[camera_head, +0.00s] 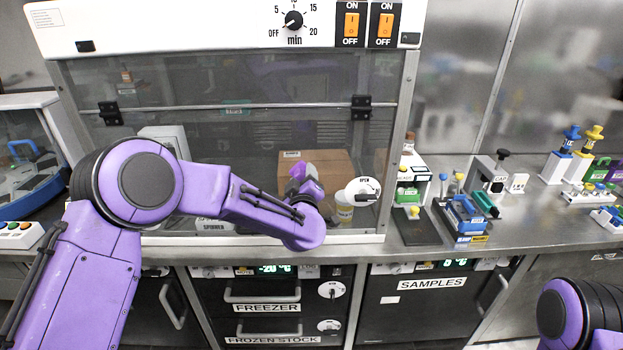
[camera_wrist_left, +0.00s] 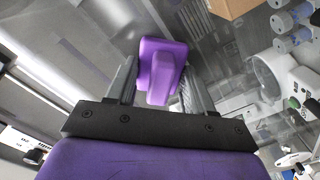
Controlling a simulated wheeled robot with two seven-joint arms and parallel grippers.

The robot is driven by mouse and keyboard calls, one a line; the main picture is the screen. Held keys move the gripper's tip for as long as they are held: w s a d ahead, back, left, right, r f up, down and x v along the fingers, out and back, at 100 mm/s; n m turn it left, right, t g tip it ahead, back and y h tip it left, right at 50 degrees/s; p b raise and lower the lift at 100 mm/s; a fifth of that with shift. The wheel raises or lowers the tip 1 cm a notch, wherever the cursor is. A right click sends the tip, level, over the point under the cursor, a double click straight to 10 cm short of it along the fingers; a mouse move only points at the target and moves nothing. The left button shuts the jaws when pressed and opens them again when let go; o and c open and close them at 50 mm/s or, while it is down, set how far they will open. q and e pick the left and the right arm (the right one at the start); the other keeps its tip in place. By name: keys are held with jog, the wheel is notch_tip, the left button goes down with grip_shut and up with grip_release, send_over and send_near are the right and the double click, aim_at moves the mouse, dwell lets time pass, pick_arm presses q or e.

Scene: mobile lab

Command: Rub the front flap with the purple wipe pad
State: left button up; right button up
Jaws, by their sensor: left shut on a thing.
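The purple wipe pad (camera_wrist_left: 160,62) is between the fingers of my left gripper (camera_wrist_left: 158,88) in the left wrist view, and the fingers are shut on it. In the head view my left gripper (camera_head: 305,180) is at the lower right part of the front flap (camera_head: 235,135), a clear pane with a horizontal bar. The pad is mostly hidden there by my own wrist. I cannot tell whether the pad touches the pane. My right gripper is out of view; only part of my right arm shows at the lower right.
Behind the pane are a cardboard box (camera_head: 330,170) and a yellow-labelled tub (camera_head: 344,207). Small racks and a dark tray (camera_head: 417,228) stand on the counter at right.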

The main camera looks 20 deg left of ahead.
pick_arm(q)
jog(key=shift+s+a, duration=0.15)
jog(key=shift+a, duration=0.6)
jog(key=shift+p+v, duration=0.45)
jog(key=shift+v, duration=2.5)
jog(key=shift+d, duration=0.15)
jog(key=v, duration=0.3)
